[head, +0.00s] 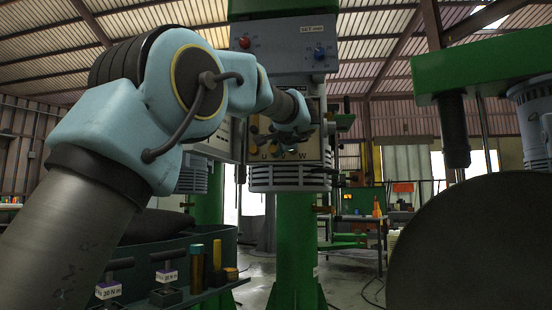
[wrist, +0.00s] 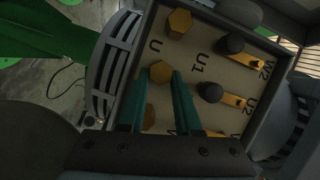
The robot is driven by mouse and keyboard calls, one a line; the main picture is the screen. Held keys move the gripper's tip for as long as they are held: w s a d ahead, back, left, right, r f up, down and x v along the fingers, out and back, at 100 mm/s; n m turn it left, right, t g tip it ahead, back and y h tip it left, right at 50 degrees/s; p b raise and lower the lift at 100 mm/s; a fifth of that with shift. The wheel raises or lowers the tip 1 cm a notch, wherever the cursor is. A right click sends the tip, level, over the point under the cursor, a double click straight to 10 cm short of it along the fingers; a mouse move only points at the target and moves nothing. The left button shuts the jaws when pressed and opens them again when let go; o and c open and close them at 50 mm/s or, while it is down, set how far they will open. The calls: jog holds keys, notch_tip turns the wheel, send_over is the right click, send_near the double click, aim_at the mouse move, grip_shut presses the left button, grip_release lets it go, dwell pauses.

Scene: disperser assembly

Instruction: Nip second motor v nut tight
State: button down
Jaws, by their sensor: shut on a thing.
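The motor's open terminal box (head: 312,150) hangs on a green column, with U, V and W letters on its lower edge. In the wrist view its terminal board (wrist: 215,88) shows several brass hex nuts and dark round posts. My gripper (wrist: 162,75) has its two teal fingers on either side of the middle brass nut (wrist: 161,72) in the left row, shut on it. The V letter beside it is hidden. A second nut (wrist: 179,23) sits above it, and a third (wrist: 149,117) is partly hidden by the left finger. In the head view my arm covers part of the box.
A control panel (head: 284,47) with a red knob sits above the box. A dark tool tray (head: 215,288) at lower left holds tools marked 30 N m and cylinders. A large dark disc (head: 470,245) and another motor (head: 535,110) stand at right.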

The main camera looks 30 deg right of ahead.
jog(key=shift+f+m+t+h+b, duration=0.2)
jog(key=shift+m+t+b, duration=0.25)
jog(key=shift+m+b, duration=0.85)
jog(key=shift+f+m+t+h+b, duration=0.2)
jog(key=shift+m+t+b, duration=0.3)
jog(key=shift+m+b, duration=0.7)
jog(key=shift+f+m+t+h+b, duration=0.2)
jog(key=shift+m+t+b, duration=0.25)
jog(key=shift+m+b, duration=0.85)
jog(key=shift+r, duration=0.1)
jog(key=c, duration=0.6)
grip_release()
jog(key=b+v, duration=0.2)
jog(key=v, duration=0.8)
jog(key=shift+s+a+b, duration=0.15)
jog(key=shift+s+b, duration=0.2)
jog(key=shift+s, duration=0.05)
